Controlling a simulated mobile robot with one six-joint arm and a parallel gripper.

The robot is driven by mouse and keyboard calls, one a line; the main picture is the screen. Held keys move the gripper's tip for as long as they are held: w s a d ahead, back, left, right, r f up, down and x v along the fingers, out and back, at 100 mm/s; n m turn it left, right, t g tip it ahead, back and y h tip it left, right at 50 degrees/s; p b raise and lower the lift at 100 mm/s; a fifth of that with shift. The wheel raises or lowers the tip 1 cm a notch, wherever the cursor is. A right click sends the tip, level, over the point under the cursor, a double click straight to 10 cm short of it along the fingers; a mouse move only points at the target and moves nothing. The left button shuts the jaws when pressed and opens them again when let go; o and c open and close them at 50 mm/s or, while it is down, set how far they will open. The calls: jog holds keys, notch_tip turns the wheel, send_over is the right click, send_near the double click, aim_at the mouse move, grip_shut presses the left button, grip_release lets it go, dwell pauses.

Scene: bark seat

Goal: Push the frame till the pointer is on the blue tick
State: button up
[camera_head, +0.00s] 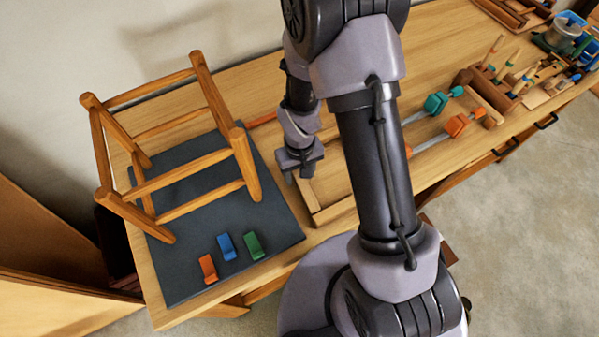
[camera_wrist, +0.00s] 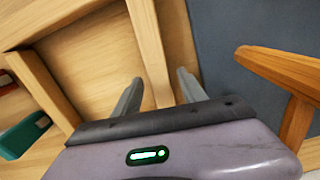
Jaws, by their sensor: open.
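The wooden frame (camera_head: 180,177), an open stool-like frame of legs and rails, stands on a dark mat (camera_head: 275,220) at the left of the bench. One of its legs (camera_wrist: 280,68) shows at the right of the wrist view. My gripper (camera_head: 299,175) is open and empty, to the right of the frame and apart from it. In the wrist view my gripper's fingers (camera_wrist: 160,85) appear either side of a wooden tray rail (camera_wrist: 148,45); whether they touch it I cannot tell. I cannot make out a pointer or a blue tick.
Orange (camera_head: 208,268), blue (camera_head: 226,246) and green (camera_head: 254,245) blocks lie on the mat's front part. A shallow wooden tray (camera_head: 335,208) lies right of the mat. Teal (camera_head: 436,104) and orange (camera_head: 457,124) clamps and a tool rack (camera_head: 490,92) are farther right.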

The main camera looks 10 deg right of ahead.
grip_shut()
dwell(1.3)
